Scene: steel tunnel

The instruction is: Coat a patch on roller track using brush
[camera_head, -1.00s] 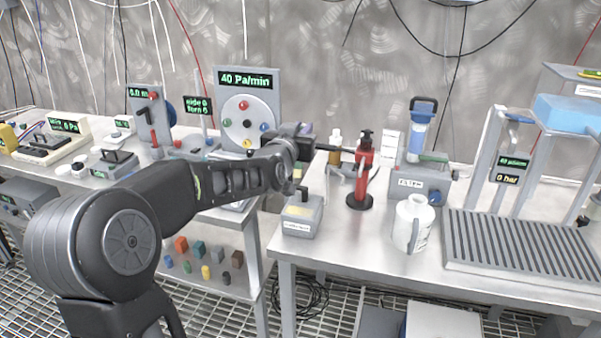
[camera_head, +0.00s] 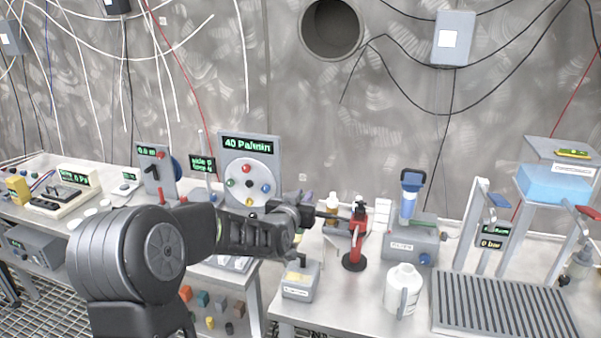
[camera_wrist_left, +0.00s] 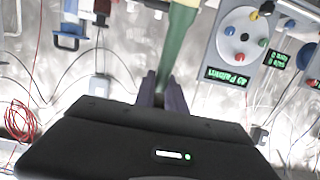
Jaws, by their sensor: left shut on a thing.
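My left gripper (camera_head: 308,214) is above the back of the middle bench, just left of a red stand with a black base (camera_head: 355,240). In the left wrist view the gripper (camera_wrist_left: 163,90) is shut on a green handle with a tan upper part, the brush (camera_wrist_left: 177,45). Its far end is cut off by the frame. In the head view I cannot clearly make out the brush behind the gripper. The roller track (camera_head: 500,308), a grey ribbed bed, lies on the bench at the right, well apart from the gripper. My right gripper is not in view.
A small grey box with a yellowish top (camera_head: 299,281) sits below the gripper. A white jug (camera_head: 403,289) and a filter unit (camera_head: 409,243) stand between the red stand and the track. Upright posts (camera_head: 473,226) and a shelf with a blue block (camera_head: 552,185) rise behind the track.

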